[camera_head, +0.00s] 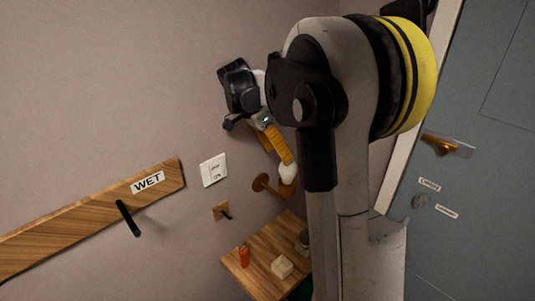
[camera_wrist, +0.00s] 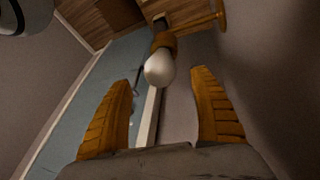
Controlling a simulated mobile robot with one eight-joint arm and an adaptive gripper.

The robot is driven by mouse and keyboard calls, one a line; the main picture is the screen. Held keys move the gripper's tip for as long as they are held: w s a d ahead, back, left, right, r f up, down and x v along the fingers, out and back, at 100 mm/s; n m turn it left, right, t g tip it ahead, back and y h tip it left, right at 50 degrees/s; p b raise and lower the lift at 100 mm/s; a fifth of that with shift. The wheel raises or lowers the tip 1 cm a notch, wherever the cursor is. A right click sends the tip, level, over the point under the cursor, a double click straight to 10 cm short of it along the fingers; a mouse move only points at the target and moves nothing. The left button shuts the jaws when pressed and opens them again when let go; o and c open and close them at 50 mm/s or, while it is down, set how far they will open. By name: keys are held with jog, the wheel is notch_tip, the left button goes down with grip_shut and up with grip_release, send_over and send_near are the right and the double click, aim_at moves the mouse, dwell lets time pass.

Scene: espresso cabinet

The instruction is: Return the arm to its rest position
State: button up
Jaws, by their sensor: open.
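My gripper (camera_head: 277,156) is near the wall, with its yellow ribbed fingers pointing down toward a white bulb (camera_head: 288,172). In the wrist view my gripper (camera_wrist: 163,77) is open, its two fingers wide apart. The bulb (camera_wrist: 160,69) shows between and beyond the fingertips, with clear space on both sides. It sits in a brass-coloured wall lamp (camera_wrist: 190,26). In the head view the lamp's round wall plate (camera_head: 261,183) is just left of the bulb. My large arm link partly hides this area.
A wooden table (camera_head: 249,278) below carries an orange-red item (camera_head: 244,257) and a pale block (camera_head: 282,266). A wooden rail (camera_head: 80,219) marked WET, with a black peg, is on the left wall. A white switch plate (camera_head: 213,170) is nearby. A blue-grey door (camera_head: 470,120) with a brass handle is at right.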

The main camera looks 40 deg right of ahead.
jog(key=shift+w+a+r, duration=0.1)
jog(key=shift+r, duration=0.05)
jog(key=s+a+f+n+t+y+b, duration=0.2)
jog(key=s+a+f+n+t+b, duration=0.3)
jog(key=s+a+f+n+b, duration=0.2)
jog(key=s+a+f+n+t+y+b, duration=0.2)
jog(key=s+a+f+n+t+b, duration=0.3)
jog(key=a+f+n+b, duration=0.7)
jog(key=s+a+f+b, duration=0.1)
jog(key=a+f+b, duration=0.3)
jog(key=a, duration=0.3)
jog(key=shift+s+a+f+n, duration=0.3)
jog(key=shift+s+f, duration=0.05)
jog(key=shift+f, duration=0.3)
